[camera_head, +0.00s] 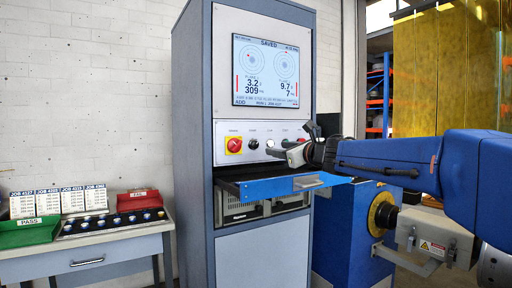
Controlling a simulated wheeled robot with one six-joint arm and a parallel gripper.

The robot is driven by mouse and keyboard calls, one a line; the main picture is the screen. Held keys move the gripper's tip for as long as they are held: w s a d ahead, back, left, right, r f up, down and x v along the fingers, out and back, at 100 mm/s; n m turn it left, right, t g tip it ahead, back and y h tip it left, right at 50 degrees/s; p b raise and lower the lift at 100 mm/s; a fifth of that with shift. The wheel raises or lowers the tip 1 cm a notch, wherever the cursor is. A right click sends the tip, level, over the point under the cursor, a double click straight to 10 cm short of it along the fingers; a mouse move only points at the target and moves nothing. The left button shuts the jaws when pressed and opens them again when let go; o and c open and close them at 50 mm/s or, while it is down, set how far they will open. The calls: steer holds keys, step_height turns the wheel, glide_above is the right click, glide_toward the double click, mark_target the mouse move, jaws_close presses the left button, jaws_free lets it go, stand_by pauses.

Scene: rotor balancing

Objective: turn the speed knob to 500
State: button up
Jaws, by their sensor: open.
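The control panel (222,158) of the tall grey cabinet carries a red and yellow switch (234,145) and a row of small controls to its right. The labels are too small to read, so I cannot tell which control is the speed knob. A dark round control (253,144) and a pale one (270,143) show clear of my gripper. My gripper (282,153) is open in front of the right part of the panel and hides some of what is there. Whether it touches a control cannot be seen.
The screen (270,97) above reads SAVED, with 3.2, 309, 9.7 and 7. A blue-fronted drawer (285,187) sticks out below my gripper. A blue machine (343,232) stands right. The left table (92,248) holds a green tray (30,232) and red bin (140,199).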

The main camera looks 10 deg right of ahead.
mark_target(256, 145)
steer(key=x, duration=1.4)
steer(key=shift+w+f, duration=0.1)
steer(key=shift+w, duration=0.25)
steer(key=shift+c, duration=0.2)
steer(key=c, duration=1)
